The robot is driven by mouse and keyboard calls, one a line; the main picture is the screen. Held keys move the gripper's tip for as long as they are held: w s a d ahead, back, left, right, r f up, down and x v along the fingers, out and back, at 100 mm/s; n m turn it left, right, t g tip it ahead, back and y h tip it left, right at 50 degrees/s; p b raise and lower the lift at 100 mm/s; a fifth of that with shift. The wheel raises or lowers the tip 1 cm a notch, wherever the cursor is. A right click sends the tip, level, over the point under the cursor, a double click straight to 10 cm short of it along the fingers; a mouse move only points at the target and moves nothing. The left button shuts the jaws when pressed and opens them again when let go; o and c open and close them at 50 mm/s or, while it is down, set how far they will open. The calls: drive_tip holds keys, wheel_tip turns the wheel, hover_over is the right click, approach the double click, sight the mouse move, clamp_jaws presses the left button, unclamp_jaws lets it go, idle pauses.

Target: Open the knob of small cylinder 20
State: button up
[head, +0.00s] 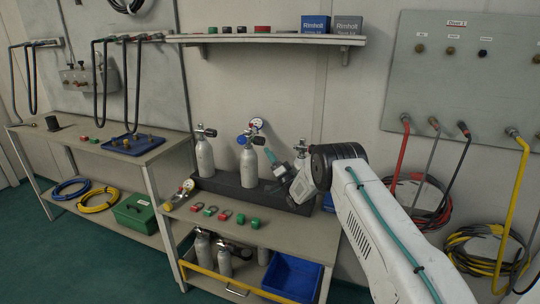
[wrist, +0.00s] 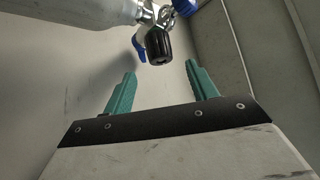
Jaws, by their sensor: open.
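In the head view, small grey cylinders stand upright in a dark rack (head: 225,187) on the bench. One on the left (head: 204,157) has a dark knob (head: 209,132); a middle one (head: 248,166) has a blue valve part and a gauge (head: 257,123). No number is readable, so I cannot tell which is cylinder 20. My gripper (head: 272,160), with teal fingers, is open and empty, right of the middle cylinder. In the wrist view, a black knob (wrist: 158,47) on a grey cylinder (wrist: 85,12) lies just beyond the open fingertips (wrist: 160,72), apart from them.
Several red and green fittings (head: 225,215) lie on the bench front. A shelf (head: 270,39) with blue and grey boxes runs above. More cylinders (head: 224,260) and a blue bin (head: 292,276) are below. A wall panel with hoses (head: 470,75) is at right.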

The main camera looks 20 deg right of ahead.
sight(263, 143)
drive_tip(key=shift+w+a+r+m+h, duration=0.1)
drive_tip(key=shift+w+r+m+h, duration=0.1)
drive_tip(key=shift+r+m+h, duration=0.1)
drive_tip(key=r+m+h, duration=0.1)
drive_tip(key=m+h, duration=0.2)
drive_tip(key=w+a+r+m+g+h, duration=0.1)
drive_tip(key=m+h, duration=0.3)
drive_tip(key=w+r+m+h, duration=0.1)
drive_tip(key=r+m+h, duration=0.1)
drive_tip(key=m+h, duration=0.1)
drive_tip(key=shift+a+r+g+h, duration=0.1)
drive_tip(key=shift+a+g+h, duration=0.2)
drive_tip(key=shift+a+g, duration=0.1)
drive_tip(key=shift+s+a+m+g+h, duration=0.2)
drive_tip(key=shift+m+g+h, duration=0.45)
drive_tip(key=shift+m, duration=0.45)
drive_tip(key=s+m+g, duration=0.1)
drive_tip(key=s+a+m+g+h, duration=0.1)
drive_tip(key=m, duration=0.1)
drive_tip(key=shift+a+g, duration=0.15)
drive_tip(key=shift+g, duration=0.1)
drive_tip(key=shift+w, duration=0.15)
drive_tip(key=x, duration=0.6)
drive_tip(key=shift+f, duration=0.25)
drive_tip(key=shift+w, duration=0.7)
drive_tip(key=shift+d, duration=0.25)
